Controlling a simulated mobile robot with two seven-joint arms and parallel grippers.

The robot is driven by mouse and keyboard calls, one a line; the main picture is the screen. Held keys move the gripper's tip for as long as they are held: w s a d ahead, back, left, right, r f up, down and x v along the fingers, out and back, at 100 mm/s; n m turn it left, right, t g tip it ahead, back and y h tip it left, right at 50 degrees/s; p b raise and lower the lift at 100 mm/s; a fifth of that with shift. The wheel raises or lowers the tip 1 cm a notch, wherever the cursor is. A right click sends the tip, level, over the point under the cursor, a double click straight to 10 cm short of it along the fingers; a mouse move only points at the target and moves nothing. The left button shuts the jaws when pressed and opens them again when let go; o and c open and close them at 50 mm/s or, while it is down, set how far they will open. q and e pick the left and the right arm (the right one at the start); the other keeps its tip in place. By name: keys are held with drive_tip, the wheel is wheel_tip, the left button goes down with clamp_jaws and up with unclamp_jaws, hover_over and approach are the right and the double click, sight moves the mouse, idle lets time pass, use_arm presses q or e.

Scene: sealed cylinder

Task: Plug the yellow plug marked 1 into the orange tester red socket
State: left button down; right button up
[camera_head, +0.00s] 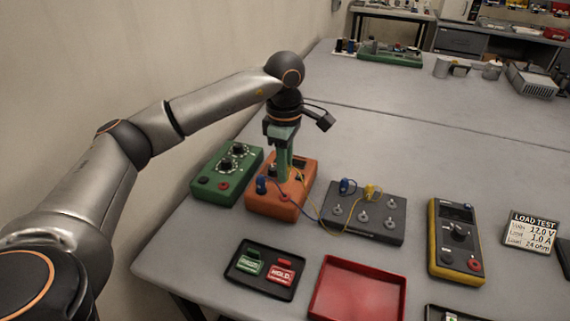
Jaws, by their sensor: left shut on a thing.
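The orange tester (306,183) sits on the grey table with a blue plug (261,186) standing in its left front part. My left gripper (283,176) points down over the middle of the tester, shut. A thin yellow lead runs to its fingertips, so it appears to hold a yellow plug, which the fingers hide. The lead's other yellow plug (371,192) stands on the dark grey terminal box (391,233). My right gripper is not in view.
A green box with knobs (246,163) is close left of the tester. A second blue plug (346,186) is on the terminal box. In front are a black tray (243,283) with tags and a red tray (350,293). A yellow multimeter (456,242) lies right.

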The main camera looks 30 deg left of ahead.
use_arm(q)
drive_tip(key=shift+f+b, duration=1.35)
drive_tip(key=shift+f, duration=0.85)
drive_tip(key=shift+f, duration=0.35)
idle(0.4)
drive_tip(key=c, duration=0.6)
unclamp_jaws()
drive_tip(key=shift+r, duration=0.1)
wheel_tip(320, 180, up, 11)
drive_tip(key=shift+r, duration=0.75)
